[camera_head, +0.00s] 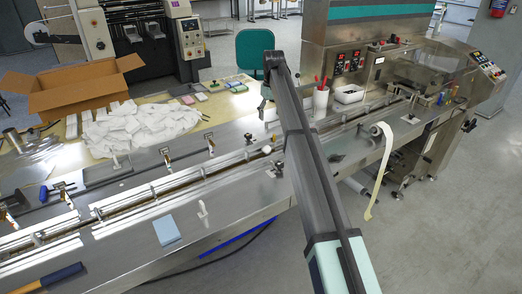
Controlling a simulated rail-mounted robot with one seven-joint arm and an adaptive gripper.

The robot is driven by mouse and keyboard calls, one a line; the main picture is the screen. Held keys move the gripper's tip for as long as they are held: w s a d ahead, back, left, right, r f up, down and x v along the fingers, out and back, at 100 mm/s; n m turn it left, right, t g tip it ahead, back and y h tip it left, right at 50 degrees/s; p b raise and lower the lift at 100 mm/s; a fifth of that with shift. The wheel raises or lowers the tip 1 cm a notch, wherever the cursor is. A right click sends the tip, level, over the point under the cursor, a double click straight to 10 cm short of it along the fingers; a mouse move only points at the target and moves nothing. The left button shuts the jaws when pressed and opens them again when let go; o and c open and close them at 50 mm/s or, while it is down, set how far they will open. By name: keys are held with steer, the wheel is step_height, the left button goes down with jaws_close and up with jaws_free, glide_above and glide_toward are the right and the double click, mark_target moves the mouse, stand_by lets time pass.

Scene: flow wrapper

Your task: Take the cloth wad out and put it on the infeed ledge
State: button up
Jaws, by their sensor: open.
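A small rounded white lump (266,149), which looks like the cloth wad, sits at the long infeed channel (150,200), just left of my arm. I cannot tell how deep it sits. The infeed ledge (125,257) is the bare steel surface along the near side of the channel. My gripper (264,110) hangs from the far end of my arm, above and beyond the white lump and apart from it. It is small and partly hidden by my arm; it is open, and I see nothing held in it.
A blue folded pad (167,231) and a small white upright piece (202,208) occupy the ledge. A blue-and-yellow tool (50,278) lies at lower left. A white pile (140,130) and an open carton (75,85) stand behind. A tape roll (381,130) is at right.

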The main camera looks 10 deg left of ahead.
steer(key=a, duration=0.2)
steer(key=p, duration=0.4)
glide_above(267, 147)
steer(key=f, duration=1.1)
steer(key=shift+s+a+f, duration=0.1)
steer(key=shift+a+f, duration=0.05)
steer(key=shift+a, duration=0.05)
steer(key=shift+d+f+p, duration=0.15)
steer(key=shift+f+p, duration=0.85)
steer(key=shift+f, duration=1.55)
steer(key=c, duration=0.8)
